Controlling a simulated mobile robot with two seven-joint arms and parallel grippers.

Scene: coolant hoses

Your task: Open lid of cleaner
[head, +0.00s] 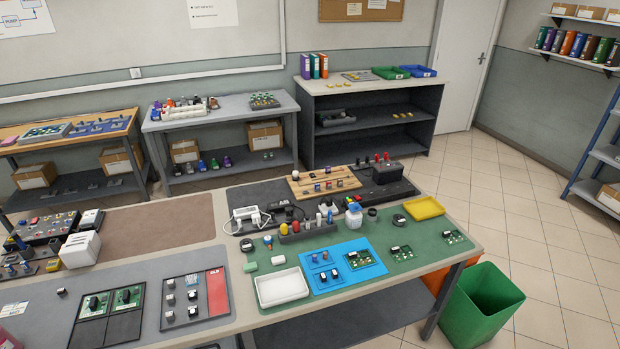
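No object is clearly labelled as the cleaner, and I cannot tell which one it is. A small white bottle with a blue top (354,215) stands upright on the green mat (430,262) of the near table; its top looks closed. A white box-shaped unit (80,249) stands at the left of the same table; its lid cannot be made out. Neither of my grippers is in view.
A white tray (281,287), a blue mat (374,270) with parts and a yellow tray (424,208) are on the near table. A green bin (482,301) stands at its right end. Benches line the back wall. Tiled floor (540,235) is clear at right.

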